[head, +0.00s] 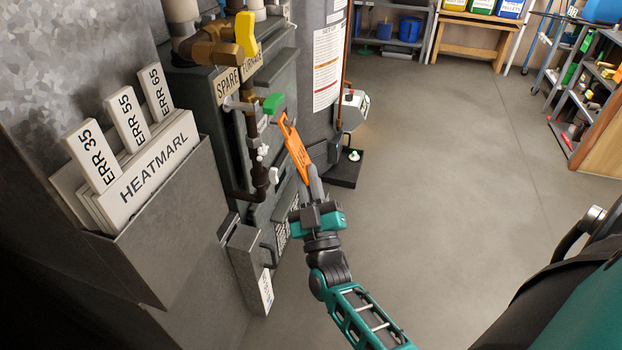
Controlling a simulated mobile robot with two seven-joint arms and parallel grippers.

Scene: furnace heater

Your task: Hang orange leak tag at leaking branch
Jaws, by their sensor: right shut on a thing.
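The orange leak tag (296,152) is in my right gripper (315,186), which is shut on its lower end. The tag points up and left, with its hooked top end close to the green valve handle (273,103). I cannot tell whether the tag touches the pipework. The pipe branches labelled SPARE (228,84) and FURNACE (251,63) are left of the tag. A yellow handle (246,34) sits above, on brass fittings. No leak is clearly visible. My left gripper is not in view.
A grey holder marked HEATMARL (155,172) with several ERR cards stands at the left. A grey tank (318,60) stands behind the pipes. A small grey box (250,268) juts out low. Shelves (590,85) line the far right. The middle floor is clear.

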